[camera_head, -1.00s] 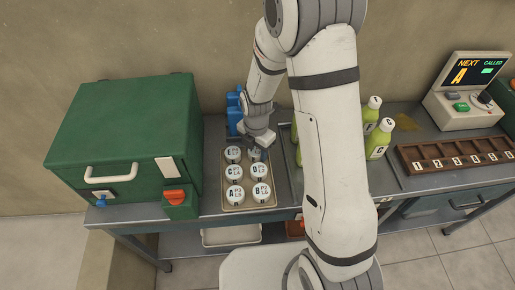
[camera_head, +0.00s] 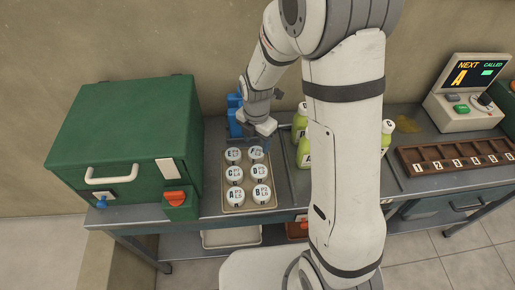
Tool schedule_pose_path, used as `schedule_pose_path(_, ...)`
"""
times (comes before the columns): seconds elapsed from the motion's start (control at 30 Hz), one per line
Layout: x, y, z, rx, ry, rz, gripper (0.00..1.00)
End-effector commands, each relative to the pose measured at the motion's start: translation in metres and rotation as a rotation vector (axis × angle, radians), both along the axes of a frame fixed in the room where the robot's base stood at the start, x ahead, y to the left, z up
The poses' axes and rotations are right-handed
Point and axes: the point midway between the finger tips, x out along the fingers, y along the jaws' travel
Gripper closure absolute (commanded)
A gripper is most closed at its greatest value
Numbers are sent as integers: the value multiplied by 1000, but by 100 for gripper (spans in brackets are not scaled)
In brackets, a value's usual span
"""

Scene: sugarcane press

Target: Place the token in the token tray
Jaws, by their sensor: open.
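Several round white tokens with black letters and small print sit in two columns in a shallow metal tray (camera_head: 231,207) at the left of the counter. The token at the far right of that tray (camera_head: 257,154) lies just below my gripper (camera_head: 261,133) in the picture and shows a bluish tint. My gripper is open above the tray's far edge, apart from the tokens as far as I can see. Its fingertips are small and partly hidden. A brown rack (camera_head: 404,158) with numbered slots lies on the right of the counter.
A green box (camera_head: 125,135) stands left of the tray. Blue items (camera_head: 234,114) stand behind it. Green lettered bottles (camera_head: 302,150) stand right of it, partly behind my arm. A console (camera_head: 466,95) with a lit screen stands behind the rack.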

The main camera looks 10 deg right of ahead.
Motion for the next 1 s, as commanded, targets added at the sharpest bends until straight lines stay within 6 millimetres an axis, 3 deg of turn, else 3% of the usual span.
schedule_pose_path(0.2, 1, 0, 44, 1, -4, -1, 45)
schedule_pose_path(0.43, -1, -2, 66, 1, -2, -17, 45)
schedule_pose_path(0.53, -7, -8, 78, 4, -13, -118, 45)
schedule_pose_path(0.67, -24, -24, 103, 19, -44, -411, 45)
schedule_pose_path(1.0, -98, -71, 163, 123, -116, -1439, 45)
